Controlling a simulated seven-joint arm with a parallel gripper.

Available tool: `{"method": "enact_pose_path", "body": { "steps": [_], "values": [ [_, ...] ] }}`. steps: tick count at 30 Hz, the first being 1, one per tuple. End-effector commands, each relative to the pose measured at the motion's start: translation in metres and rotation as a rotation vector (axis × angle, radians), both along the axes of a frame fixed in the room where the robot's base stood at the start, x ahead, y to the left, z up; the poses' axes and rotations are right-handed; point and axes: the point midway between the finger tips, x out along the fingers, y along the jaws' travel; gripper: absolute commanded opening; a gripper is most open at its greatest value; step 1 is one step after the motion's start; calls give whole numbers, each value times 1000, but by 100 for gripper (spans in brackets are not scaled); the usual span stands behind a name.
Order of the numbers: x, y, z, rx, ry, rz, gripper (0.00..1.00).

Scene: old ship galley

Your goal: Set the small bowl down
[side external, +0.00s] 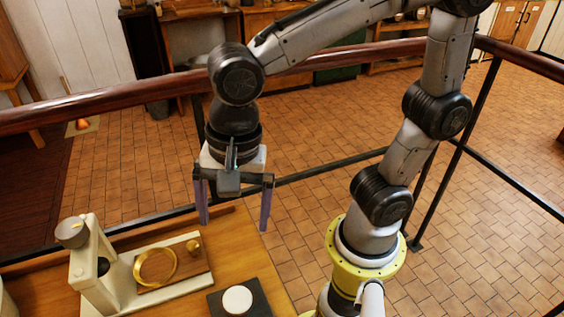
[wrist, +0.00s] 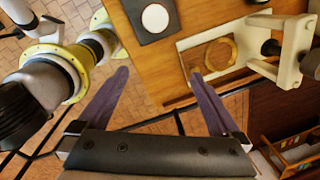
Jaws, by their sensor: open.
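My gripper (side external: 234,226) is open, with its two purple-grey fingers pointing down and nothing between them. It hangs near the table's edge, apart from everything on the table. In the wrist view the gripper (wrist: 158,73) also shows empty. A round white piece (side external: 237,299) sits on a dark square pad (side external: 264,297) at the front of the table; it also shows in the wrist view (wrist: 155,17). A gold ring-shaped piece (side external: 138,270) lies on a wooden board on a pale base. I cannot tell which round piece, if either, is the small bowl.
A cream upright stand (side external: 88,265) with a round top rises at the left end of the pale base (side external: 118,279). A small gold knob (side external: 193,246) is beside the ring. A dark railing (side external: 150,94) runs behind the table. Bare wood (side external: 230,250) lies below my gripper.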

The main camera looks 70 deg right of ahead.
Motion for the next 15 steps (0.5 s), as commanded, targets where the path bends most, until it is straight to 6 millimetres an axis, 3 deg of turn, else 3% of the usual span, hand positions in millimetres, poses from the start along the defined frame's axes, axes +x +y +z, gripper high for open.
{"method": "enact_pose_path", "body": {
  "steps": [1,7,15],
  "values": [
    [2,-16,6,7,-33,62,100],
    [1,-70,19,-23,-167,383,100],
    [-19,-132,27,-184,-332,806,100]
  ]
}}
